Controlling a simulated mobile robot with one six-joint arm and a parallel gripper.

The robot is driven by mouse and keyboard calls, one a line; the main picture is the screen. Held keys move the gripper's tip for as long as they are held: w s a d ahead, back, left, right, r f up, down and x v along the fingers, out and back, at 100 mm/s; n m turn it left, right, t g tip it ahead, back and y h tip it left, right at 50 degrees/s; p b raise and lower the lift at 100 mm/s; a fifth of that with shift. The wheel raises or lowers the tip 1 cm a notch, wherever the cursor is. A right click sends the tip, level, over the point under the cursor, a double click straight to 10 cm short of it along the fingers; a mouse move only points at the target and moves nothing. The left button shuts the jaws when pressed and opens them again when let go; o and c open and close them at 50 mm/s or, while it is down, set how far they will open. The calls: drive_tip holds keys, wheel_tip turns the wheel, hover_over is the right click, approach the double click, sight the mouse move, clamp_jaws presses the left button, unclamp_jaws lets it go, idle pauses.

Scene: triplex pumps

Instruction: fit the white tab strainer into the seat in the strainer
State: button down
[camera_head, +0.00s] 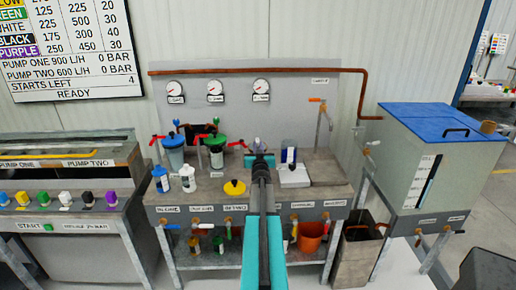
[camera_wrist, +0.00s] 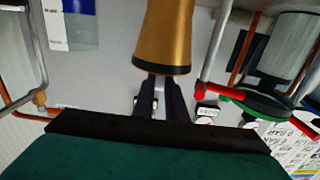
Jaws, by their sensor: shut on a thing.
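My gripper (camera_wrist: 160,88) is shut on a gold-brown tapered cylinder (camera_wrist: 168,35) with a dark rim, in the wrist view. I take it as the tab strainer; no white tab can be made out on it. In the head view my gripper (camera_head: 261,160) is over the middle of the bench, largely covered by my own arm, and the held piece is hard to make out. The strainer's seat cannot be picked out for sure.
The grey bench (camera_head: 325,172) carries lidded pots, a green-lidded one (camera_head: 215,141) and a blue-lidded one (camera_head: 173,142), plus bottles and a yellow cap (camera_head: 234,187), left of my arm. A backboard with gauges (camera_head: 214,87) rises behind. A blue-lidded tank (camera_head: 440,150) stands right.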

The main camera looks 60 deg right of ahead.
drive_tip(key=shift+f+b, duration=0.5)
drive_tip(key=shift+r+p, duration=0.4)
drive_tip(key=shift+r, duration=0.1)
idle(0.4)
drive_tip(key=shift+d, duration=0.15)
idle(0.6)
drive_tip(key=shift+f+b, duration=0.4)
drive_tip(key=shift+f, duration=0.1)
idle(1.5)
drive_tip(key=shift+r+p, duration=0.5)
drive_tip(key=shift+r, duration=0.15)
idle(0.6)
wheel_tip(320, 180, up, 7)
drive_tip(key=s+p, duration=0.1)
drive_tip(key=p, duration=0.3)
drive_tip(key=shift+s+f, duration=0.15)
idle(0.8)
